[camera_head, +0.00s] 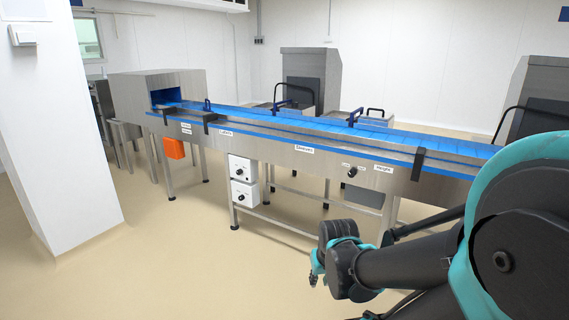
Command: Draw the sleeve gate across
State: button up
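A long conveyor (262,124) with a blue belt runs from the tunnel at left to the right edge. Small signs stand on its front rail; one appears to read "Sleeves" (304,149). I cannot tell for certain which belongs to the sleeve sign. My gripper (316,268) is low in front of the conveyor, below belt height and apart from every gate. It is small and partly hidden by my arm, so its opening does not show.
A grey tunnel housing (178,82) covers the conveyor's left end. An orange box (174,148) hangs at left. A white pillar (62,130) stands left. The front floor is clear.

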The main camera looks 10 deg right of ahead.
aim_at(352, 120)
jog(key=i+z, duration=0.3)
jog(key=i, duration=0.35)
jog(key=i+z, duration=0.25)
jog(key=i, duration=0.4)
jog(key=i+j+z, duration=0.3)
jog(key=i, duration=0.3)
